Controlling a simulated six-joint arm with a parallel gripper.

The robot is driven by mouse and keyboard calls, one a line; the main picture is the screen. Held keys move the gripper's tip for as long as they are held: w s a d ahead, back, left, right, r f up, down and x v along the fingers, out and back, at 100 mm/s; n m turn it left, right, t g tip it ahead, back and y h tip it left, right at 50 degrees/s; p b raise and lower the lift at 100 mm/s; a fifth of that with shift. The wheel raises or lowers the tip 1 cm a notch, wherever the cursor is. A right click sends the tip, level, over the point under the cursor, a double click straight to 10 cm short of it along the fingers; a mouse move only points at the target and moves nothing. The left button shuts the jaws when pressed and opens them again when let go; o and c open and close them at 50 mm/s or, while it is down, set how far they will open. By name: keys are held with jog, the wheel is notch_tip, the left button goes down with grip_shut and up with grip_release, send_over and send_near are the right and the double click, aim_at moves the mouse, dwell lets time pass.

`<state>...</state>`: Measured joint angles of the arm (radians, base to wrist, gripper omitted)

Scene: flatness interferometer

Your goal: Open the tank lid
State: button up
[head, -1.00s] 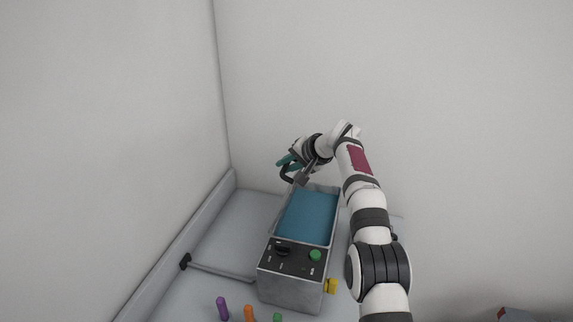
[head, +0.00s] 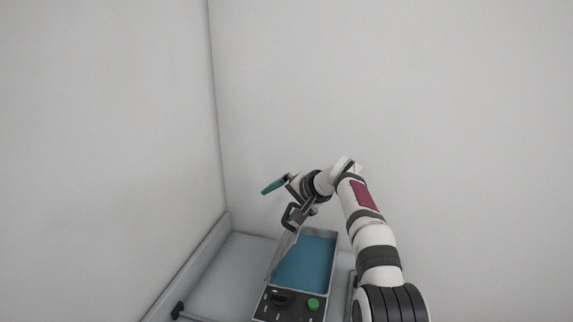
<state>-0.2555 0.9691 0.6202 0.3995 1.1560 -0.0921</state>
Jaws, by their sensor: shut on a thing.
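The tank (head: 334,262) is a grey box holding blue liquid (head: 305,264), with its top open to view. The tank lid (head: 284,254) shows as a narrow grey slab, steeply tilted along the tank's left side. A dark loop handle (head: 291,217) is at the lid's upper end. My gripper (head: 275,185), with a teal finger showing, is at the upper left of the handle. It is shut on the lid's handle, though the contact is small and partly hidden by my wrist.
The tank's front panel (head: 288,306) has a dark knob and a green button (head: 313,304). A dark-ended rod (head: 178,311) lies at the lower left. A low ledge (head: 200,262) runs along the left wall. Bare surface lies left of the tank.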

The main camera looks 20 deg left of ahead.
jog(key=shift+y, duration=0.3)
jog(key=r, duration=0.2)
jog(key=s+r, duration=0.1)
jog(key=r, duration=0.2)
jog(key=shift+s+d+r, duration=0.15)
jog(key=shift+d+r, duration=0.05)
jog(key=shift+r, duration=0.15)
jog(key=shift+s+d+r, duration=0.15)
jog(key=shift+s+r, duration=0.05)
jog(key=shift+r, duration=0.2)
jog(key=c, duration=0.4)
jog(key=shift+s+d+r, duration=0.35)
jog(key=shift+s+r, duration=0.2)
jog(key=shift+r, duration=0.7)
jog(key=shift+s+d+r, duration=0.35)
jog(key=shift+s+r, duration=0.2)
jog(key=shift+r, duration=0.75)
jog(key=shift+s+d+r, duration=0.35)
jog(key=shift+s+r, duration=0.2)
jog(key=shift+r, duration=0.7)
jog(key=v, duration=1.5)
jog(key=shift+s+d+r, duration=0.15)
jog(key=shift+s+r, duration=0.15)
jog(key=shift+s, duration=0.05)
